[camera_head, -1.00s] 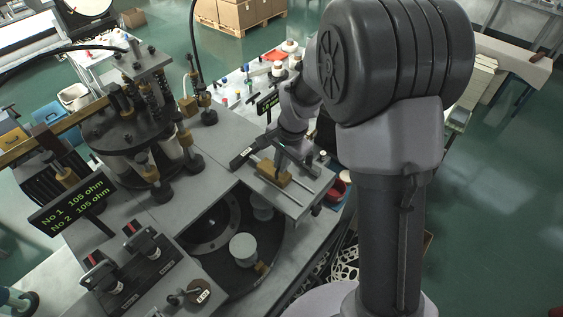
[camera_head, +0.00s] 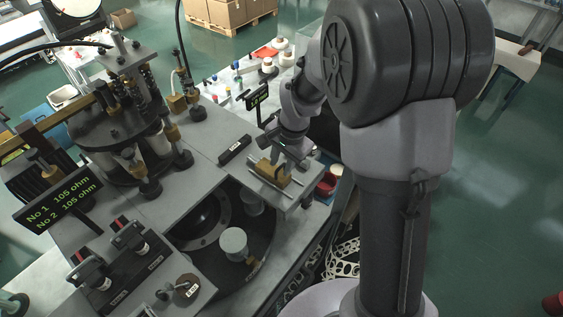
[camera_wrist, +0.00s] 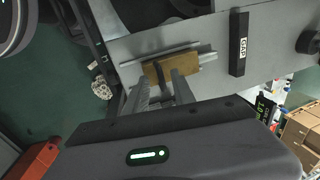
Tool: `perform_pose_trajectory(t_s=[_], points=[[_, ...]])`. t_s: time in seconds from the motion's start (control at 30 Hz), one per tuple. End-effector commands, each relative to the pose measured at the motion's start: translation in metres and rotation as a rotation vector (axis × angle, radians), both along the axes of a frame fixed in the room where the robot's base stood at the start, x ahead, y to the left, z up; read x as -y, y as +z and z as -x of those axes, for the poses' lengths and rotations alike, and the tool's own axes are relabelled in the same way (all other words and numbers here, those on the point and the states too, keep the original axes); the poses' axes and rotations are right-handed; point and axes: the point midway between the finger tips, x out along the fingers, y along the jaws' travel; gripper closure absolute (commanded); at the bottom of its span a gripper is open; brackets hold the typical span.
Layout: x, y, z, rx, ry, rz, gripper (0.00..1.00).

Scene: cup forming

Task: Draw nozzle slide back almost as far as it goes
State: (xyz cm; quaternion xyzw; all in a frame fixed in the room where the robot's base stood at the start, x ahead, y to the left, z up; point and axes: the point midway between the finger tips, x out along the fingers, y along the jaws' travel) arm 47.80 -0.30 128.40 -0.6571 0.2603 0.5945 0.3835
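The nozzle slide is a brass block (camera_head: 272,174) on two thin parallel rods, on the grey plate at the right end of the machine. It also shows in the wrist view (camera_wrist: 184,63). A dark upright post (camera_wrist: 158,70) stands at the block. My gripper (camera_wrist: 160,80) is over the block, one finger on each side of the post. Gaps show between the fingers and the post, so the gripper looks open. In the head view my gripper (camera_head: 284,155) is just above the block and hides part of it.
A black labelled bar (camera_wrist: 238,44) lies on the plate beside the slide. A round pit with a pale disc (camera_head: 233,241) opens in front. A sign (camera_head: 58,198) and the dark column machine (camera_head: 125,125) stand left. Red bowls (camera_head: 327,184) are right of the plate.

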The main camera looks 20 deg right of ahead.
Motion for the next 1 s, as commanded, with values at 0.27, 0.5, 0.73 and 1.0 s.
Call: perform_pose_trajectory(t_s=[0.27,0.5,0.73,1.0], points=[[0.003,0.023,0.002,0.006,0.0,0.001,0.69],[0.011,0.092,0.014,0.007,-0.001,0.001,0.69],[0.018,0.151,0.024,0.004,-0.002,0.0,0.69],[0.02,0.171,0.028,0.0,-0.001,0.0,0.69]])
